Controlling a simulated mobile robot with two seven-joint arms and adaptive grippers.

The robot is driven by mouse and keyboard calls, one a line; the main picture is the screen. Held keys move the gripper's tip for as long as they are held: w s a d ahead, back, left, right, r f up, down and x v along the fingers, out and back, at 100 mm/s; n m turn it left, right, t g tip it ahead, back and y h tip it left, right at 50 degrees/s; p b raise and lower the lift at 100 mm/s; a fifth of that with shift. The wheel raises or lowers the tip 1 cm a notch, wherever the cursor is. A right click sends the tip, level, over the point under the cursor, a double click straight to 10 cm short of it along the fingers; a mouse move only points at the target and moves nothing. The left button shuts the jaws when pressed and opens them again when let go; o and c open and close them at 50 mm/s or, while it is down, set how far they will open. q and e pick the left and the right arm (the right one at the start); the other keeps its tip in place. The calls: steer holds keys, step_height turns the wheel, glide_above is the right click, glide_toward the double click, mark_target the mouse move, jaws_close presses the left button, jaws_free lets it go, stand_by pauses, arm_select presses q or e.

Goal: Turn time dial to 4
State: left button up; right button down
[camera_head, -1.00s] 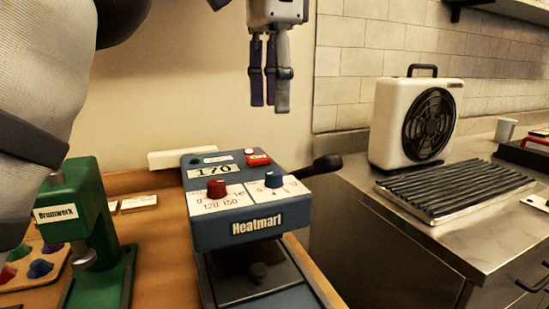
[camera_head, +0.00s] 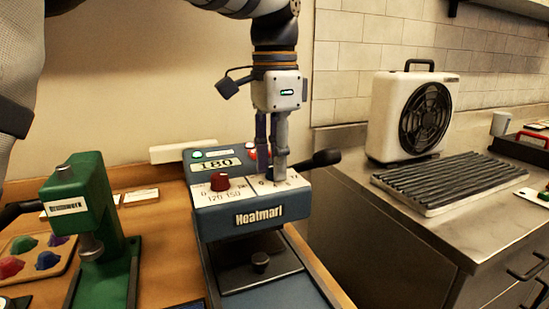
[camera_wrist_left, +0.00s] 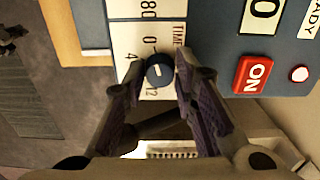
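The blue time dial (camera_wrist_left: 159,70) sits on the white label panel of the Heatmarl heat press (camera_head: 250,215). In the left wrist view the printed 0, 4 and 12 stand around it, and its white mark lies roughly horizontal in the picture. My left gripper (camera_head: 271,178) comes down over the panel from above. Its fingers are open, one on each side of the dial in the wrist view (camera_wrist_left: 162,63); I cannot tell whether they touch it. In the head view the fingers hide the dial. My right gripper is not in view.
The red temperature dial (camera_head: 220,181) is left of the fingers; the display (camera_head: 216,164) reads 180. The red ON button (camera_wrist_left: 252,74) is close by. A black lever (camera_head: 325,158) sticks out right. A green press (camera_head: 90,220) stands left, a fan heater (camera_head: 412,118) on the right counter.

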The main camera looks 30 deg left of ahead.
arm_select(q)
jaws_close()
steer(key=n, duration=0.4)
steer(key=shift+n, duration=2.9)
steer(key=o, duration=0.7)
jaws_free()
